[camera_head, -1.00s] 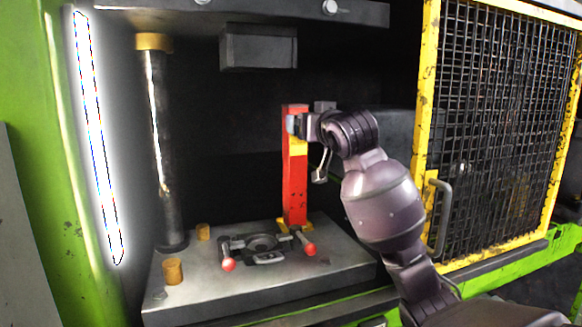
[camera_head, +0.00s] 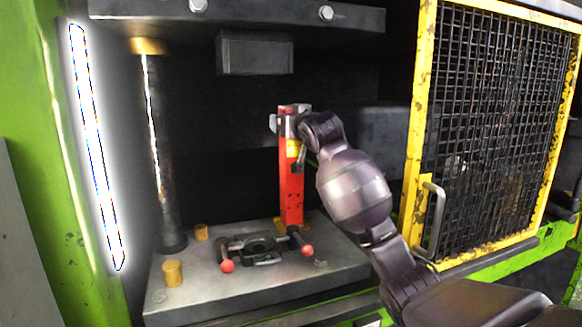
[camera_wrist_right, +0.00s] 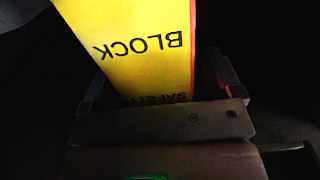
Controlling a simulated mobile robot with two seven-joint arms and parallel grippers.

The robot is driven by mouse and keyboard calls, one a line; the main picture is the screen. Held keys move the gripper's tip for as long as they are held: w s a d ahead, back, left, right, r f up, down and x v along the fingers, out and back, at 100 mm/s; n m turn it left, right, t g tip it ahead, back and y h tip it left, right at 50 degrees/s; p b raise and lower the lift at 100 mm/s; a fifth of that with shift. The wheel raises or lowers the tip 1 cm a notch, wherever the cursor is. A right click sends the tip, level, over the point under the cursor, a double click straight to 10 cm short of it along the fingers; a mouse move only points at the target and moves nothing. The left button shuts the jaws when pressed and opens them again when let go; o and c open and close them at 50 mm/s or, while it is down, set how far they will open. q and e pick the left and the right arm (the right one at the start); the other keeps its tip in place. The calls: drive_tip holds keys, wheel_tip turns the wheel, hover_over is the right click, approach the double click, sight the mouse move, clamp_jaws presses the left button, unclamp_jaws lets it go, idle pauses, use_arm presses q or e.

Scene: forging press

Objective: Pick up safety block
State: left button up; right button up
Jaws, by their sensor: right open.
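The safety block is a tall red post (camera_head: 291,200) with a yellow band, standing upright on the press bed. My right gripper (camera_head: 284,124) is at its upper part, and a fingertip shows past the block's left edge. In the right wrist view the block's yellow face (camera_wrist_right: 135,45), lettered BLOCK and SAFETY upside down, stands between the two fingers of the open gripper (camera_wrist_right: 158,88). Contact with the fingers cannot be made out. My left gripper is not in view.
The grey press bed (camera_head: 195,290) carries a dark die fixture (camera_head: 255,248) with red-knobbed handles in front of the block, and brass pegs (camera_head: 173,273) at left. An upper ram (camera_head: 254,55) hangs above. A yellow mesh guard (camera_head: 490,130) stands at right.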

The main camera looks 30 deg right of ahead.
drive_tip(key=shift+c, duration=0.3)
clamp_jaws()
drive_tip(key=shift+r, duration=0.15)
idle(0.3)
